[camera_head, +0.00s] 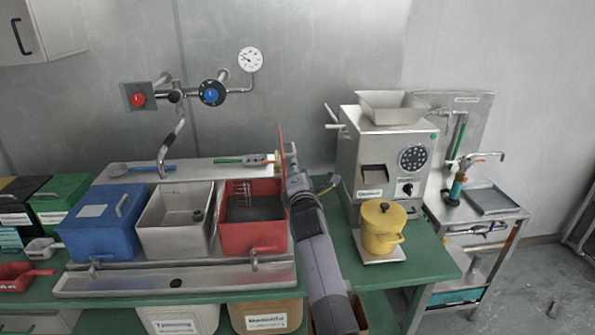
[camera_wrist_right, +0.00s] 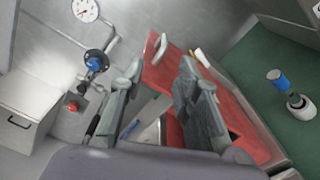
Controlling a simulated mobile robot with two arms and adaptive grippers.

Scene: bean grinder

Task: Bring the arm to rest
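My right arm comes in from the bottom centre of the head view and reaches up beside the red bin (camera_head: 252,235). Its gripper is partly hidden there, near the bin's raised red lid (camera_head: 282,150), seen almost edge-on. In the right wrist view my right gripper (camera_wrist_right: 160,72) has its fingers apart, with nothing visible held between them. The red lid (camera_wrist_right: 235,115) lies behind and beside the fingers, with a pale handle (camera_wrist_right: 160,46). I cannot tell whether a finger touches the lid. My left gripper is not in view.
The grey grinder (camera_head: 385,150) and yellow pot (camera_head: 381,232) stand right of my arm. A blue bin (camera_head: 100,225) and an open grey bin (camera_head: 172,238) stand left. Wall taps (camera_head: 211,93) and a gauge (camera_head: 250,60) are behind. Some green counter (camera_head: 432,262) is bare.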

